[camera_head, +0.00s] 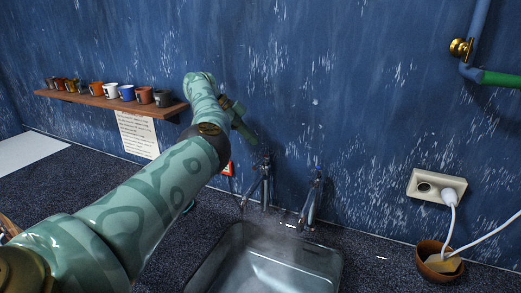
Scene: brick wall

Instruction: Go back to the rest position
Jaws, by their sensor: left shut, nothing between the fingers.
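My left arm comes in from the lower left and reaches up across the counter toward the blue wall. My left gripper (244,131) is at the arm's far end, small and partly turned away, above the counter and to the right of the shelf. It is shut and holds nothing. The wooden shelf (95,104) on the wall carries a row of several mugs, and the arm's wrist is close to its right end. My right gripper is not in view.
A steel sink (270,270) with two taps lies below the gripper. A wall socket (437,187) with a white plug and cable is at the right, above a brown pot (440,262). A paper sheet (138,135) hangs under the shelf.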

